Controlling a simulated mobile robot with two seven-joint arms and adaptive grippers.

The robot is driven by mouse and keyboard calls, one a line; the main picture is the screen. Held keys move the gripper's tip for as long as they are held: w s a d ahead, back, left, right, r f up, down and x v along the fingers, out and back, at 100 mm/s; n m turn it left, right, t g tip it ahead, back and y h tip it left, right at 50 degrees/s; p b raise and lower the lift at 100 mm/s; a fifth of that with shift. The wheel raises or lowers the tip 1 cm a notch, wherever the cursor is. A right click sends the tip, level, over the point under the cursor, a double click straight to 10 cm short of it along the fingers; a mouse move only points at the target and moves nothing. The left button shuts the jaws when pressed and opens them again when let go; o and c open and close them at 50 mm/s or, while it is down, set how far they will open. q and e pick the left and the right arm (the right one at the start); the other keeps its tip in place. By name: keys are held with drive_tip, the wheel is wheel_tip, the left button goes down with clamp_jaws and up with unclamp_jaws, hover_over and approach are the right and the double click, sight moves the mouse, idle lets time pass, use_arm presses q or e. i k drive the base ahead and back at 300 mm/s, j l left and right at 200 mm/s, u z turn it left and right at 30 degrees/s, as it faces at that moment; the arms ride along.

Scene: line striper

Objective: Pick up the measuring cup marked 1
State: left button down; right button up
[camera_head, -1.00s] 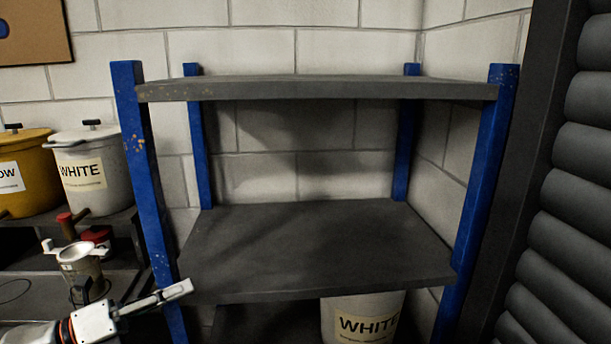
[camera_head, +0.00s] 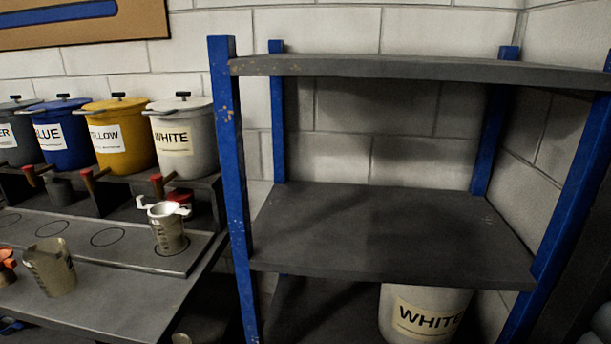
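A translucent grey-brown measuring cup (camera_head: 51,268) with dark graduation marks stands on the bench at the lower left. Another graduated cup (camera_head: 170,236) stands on the raised ledge below the white pot, with a white, eared piece on its top. I cannot read a number on either cup, so I cannot tell which is marked 1. Neither of my grippers shows in the head view now.
Labelled pots, including blue (camera_head: 62,138), yellow (camera_head: 118,143) and white (camera_head: 187,143), line the back, with taps below. The ledge (camera_head: 80,222) has marked circles. A blue-posted rack (camera_head: 390,225) stands right, its middle shelf empty; a white bucket (camera_head: 425,315) sits below.

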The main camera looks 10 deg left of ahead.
sight(169, 232)
drive_tip(key=k+u, duration=0.1)
drive_tip(key=u, duration=0.3)
drive_tip(key=j+u, duration=0.1)
drive_tip(key=u, duration=0.3)
drive_tip(key=k+j+u, duration=0.1)
drive_tip(key=u, duration=0.3)
drive_tip(key=i+z, duration=0.25)
drive_tip(key=k, duration=0.1)
